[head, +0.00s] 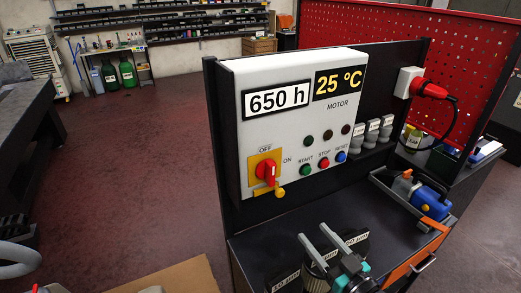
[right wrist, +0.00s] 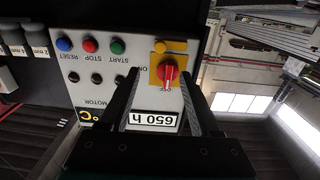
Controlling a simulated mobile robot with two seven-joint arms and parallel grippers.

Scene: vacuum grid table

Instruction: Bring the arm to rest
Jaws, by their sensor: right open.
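My right gripper (head: 312,232) comes in from the bottom of the head view. It is open and empty over the worktop, in front of and below the control panel (head: 225,110). In the right wrist view the two fingers (right wrist: 160,82) are spread apart. The panel appears upside down there, with its red rotary switch (right wrist: 167,72) in line with the gap between the fingers. In the head view the red switch (head: 266,171) sits on a yellow plate, left of the gripper and apart from it. My left gripper is not in view.
Labelled round containers (head: 287,279) stand under the right gripper, partly hidden by it. A red plug (head: 430,90) and red pegboard (head: 385,45) are behind. Open floor (head: 130,180) lies left of the panel.

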